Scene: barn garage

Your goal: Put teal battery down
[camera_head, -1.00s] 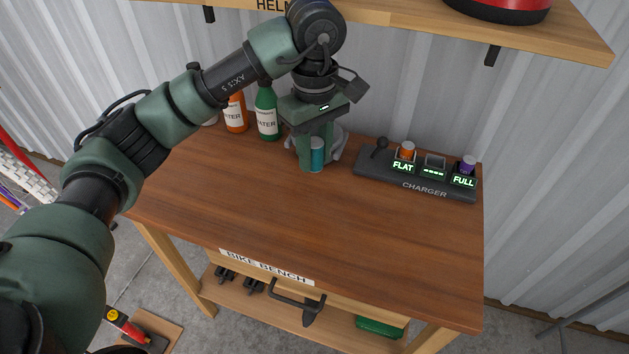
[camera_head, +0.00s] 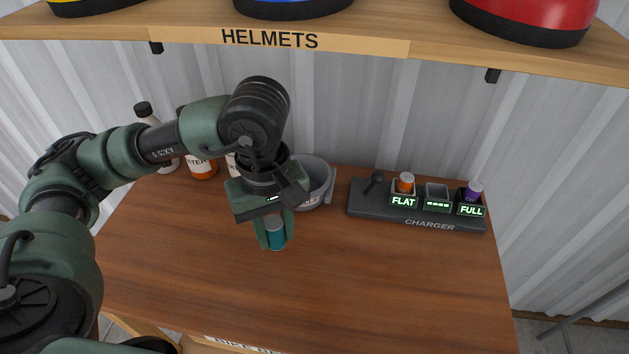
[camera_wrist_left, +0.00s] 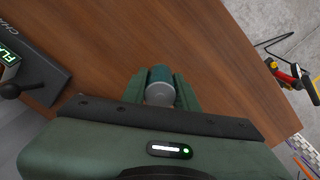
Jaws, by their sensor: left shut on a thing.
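The teal battery (camera_head: 276,236) is an upright cylinder with a grey top, between the fingers of my left gripper (camera_head: 274,233). The gripper is shut on it and points down over the bench top (camera_head: 380,290). In the left wrist view the battery (camera_wrist_left: 161,84) shows between the two green fingers (camera_wrist_left: 160,92). I cannot tell whether its base touches the wood. My right gripper is not in view.
The charger (camera_head: 418,218) at the back right holds an orange battery (camera_head: 405,183) at FLAT and a purple battery (camera_head: 473,189) at FULL; its middle slot is empty. A grey container (camera_head: 318,178) and several bottles (camera_head: 201,168) stand behind my gripper. The front bench is clear.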

